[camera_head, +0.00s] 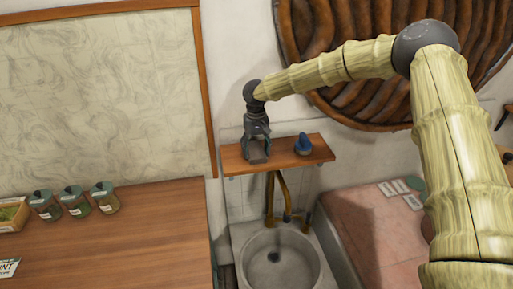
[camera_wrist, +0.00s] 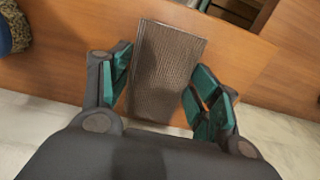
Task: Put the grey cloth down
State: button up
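The grey cloth (camera_wrist: 165,70) is a folded, ribbed rectangle in the middle of the wrist view. My gripper (camera_wrist: 160,85) has one teal-padded finger at each long side of it, and the pads appear to meet both edges. In the head view my gripper (camera_head: 257,148) points down at the left part of the small wooden shelf (camera_head: 318,150). The cloth is low at the shelf surface; I cannot tell whether its underside fully rests there.
A blue object (camera_head: 303,145) stands on the shelf to the right of my gripper. Below are a round basin (camera_head: 278,265) and brass pipes (camera_head: 270,195). A wooden counter (camera_head: 150,235) with several jars (camera_head: 75,200) is at the left. The right end of the shelf is clear.

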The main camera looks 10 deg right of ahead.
aim_at(256, 150)
jog(key=o, duration=0.3)
jog(key=shift+r, duration=0.15)
notch_tip(256, 150, up, 12)
jog(key=b, duration=0.3)
dwell(0.3)
